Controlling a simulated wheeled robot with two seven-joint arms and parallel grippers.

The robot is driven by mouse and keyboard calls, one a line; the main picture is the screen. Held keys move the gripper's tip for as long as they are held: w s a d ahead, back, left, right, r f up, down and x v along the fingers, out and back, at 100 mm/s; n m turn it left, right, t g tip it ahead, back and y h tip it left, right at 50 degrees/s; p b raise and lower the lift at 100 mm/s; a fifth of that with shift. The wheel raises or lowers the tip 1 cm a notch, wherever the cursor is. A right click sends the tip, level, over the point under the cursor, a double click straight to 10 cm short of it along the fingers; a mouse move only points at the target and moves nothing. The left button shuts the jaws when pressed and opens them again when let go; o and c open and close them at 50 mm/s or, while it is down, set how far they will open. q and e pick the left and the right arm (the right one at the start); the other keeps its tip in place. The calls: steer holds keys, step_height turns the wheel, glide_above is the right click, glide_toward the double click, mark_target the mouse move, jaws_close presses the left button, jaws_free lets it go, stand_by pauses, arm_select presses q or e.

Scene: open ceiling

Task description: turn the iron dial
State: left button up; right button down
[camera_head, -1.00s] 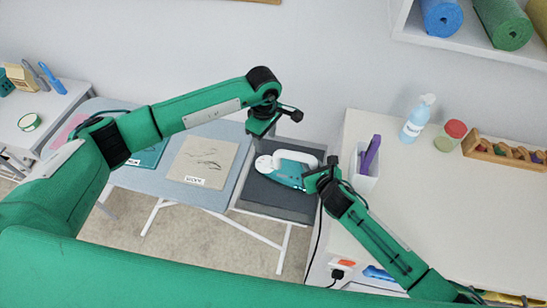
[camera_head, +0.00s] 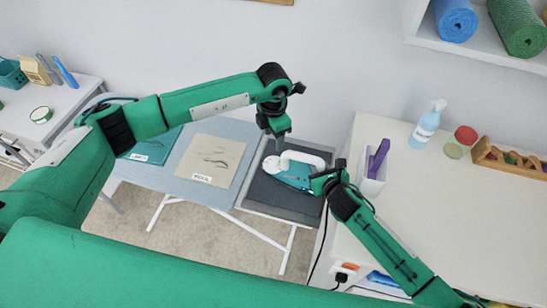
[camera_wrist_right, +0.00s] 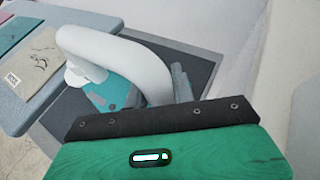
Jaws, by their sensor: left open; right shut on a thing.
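The iron (camera_head: 292,178) has a teal body and a white handle (camera_head: 305,157). It lies on the dark pad (camera_head: 262,190) at the right end of the ironing board. A round white part, which looks like the dial (camera_head: 271,165), is at its left end. My left gripper (camera_head: 280,133) is open just above that end, and I cannot tell whether it touches. My right gripper (camera_head: 320,182) is shut on the iron at its right end. In the right wrist view the handle (camera_wrist_right: 135,62) fills the middle, and the round white part (camera_wrist_right: 85,72) shows beyond it.
Folded cloths (camera_head: 212,160) lie on the board (camera_head: 180,187) to the left. A white counter (camera_head: 440,210) at right holds a purple item in a holder (camera_head: 370,178), a spray bottle (camera_head: 426,125) and a jar (camera_head: 460,142). A side table (camera_head: 70,95) stands at far left.

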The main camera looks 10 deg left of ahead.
mark_target(273, 160)
arm_select(q)
step_height(273, 160, down, 12)
steer(key=shift+r, duration=0.25)
steer(key=c, duration=1)
